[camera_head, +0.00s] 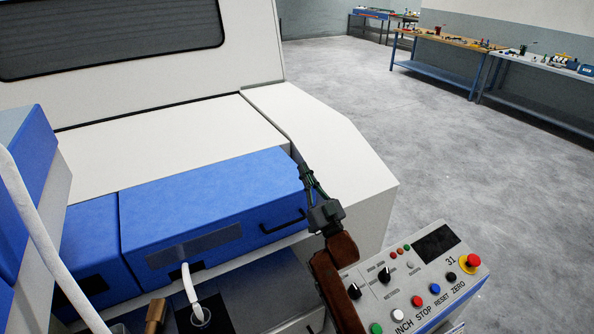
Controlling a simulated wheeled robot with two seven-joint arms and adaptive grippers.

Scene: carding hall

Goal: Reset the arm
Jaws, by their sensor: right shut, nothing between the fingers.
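My right gripper (299,160) is shut and empty. Its brown arm rises from the bottom of the view, between the blue machine cover and the control panel. The fingers point up and away, in front of the right end of the blue cover (200,205). I cannot tell whether they touch it. My left gripper is not in view.
The control panel (398,316) with knobs, buttons and a red emergency stop (473,260) is close to the right of my arm. A white sliver strand (189,287) enters an opening below the cover. Grey floor (440,170) is clear; worktables (440,41) stand far back.

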